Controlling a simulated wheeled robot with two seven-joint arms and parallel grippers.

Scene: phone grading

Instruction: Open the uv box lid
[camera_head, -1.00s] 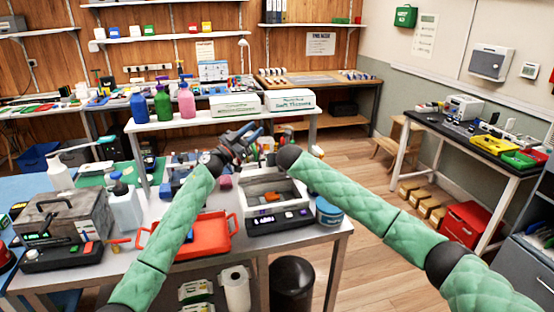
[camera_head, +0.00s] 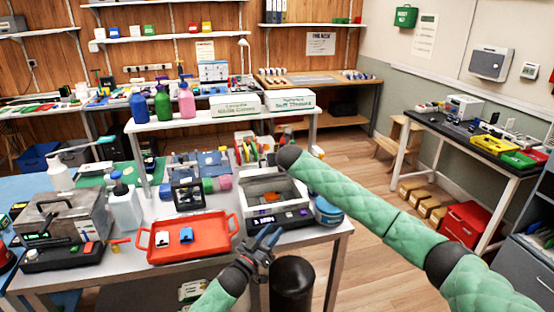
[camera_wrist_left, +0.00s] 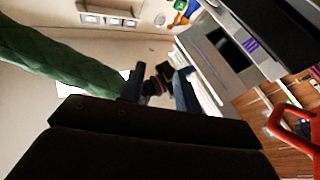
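A grey-white box with a dark front panel and a purple-lit display (camera_head: 268,221), which I take as the uv box, stands on the near table. An orange item (camera_head: 271,196) shows inside its rim; I cannot tell whether a clear lid covers it. The display also shows in the left wrist view (camera_wrist_left: 250,45). My left gripper (camera_head: 268,238) is in front of the box's front edge, apart from it, with fingers spread and empty. Its fingers also show apart in the left wrist view (camera_wrist_left: 161,92). My right arm reaches to the box's back right; its gripper (camera_head: 286,134) is mostly hidden behind the wrist.
A red tray (camera_head: 160,252) with two small phone-like items lies left of the box. A blue tub (camera_head: 328,212) stands close at its right. A grey box with a handle (camera_head: 62,212) and a white bottle (camera_head: 125,208) stand farther left. A black bin (camera_head: 291,285) is below the table's front edge.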

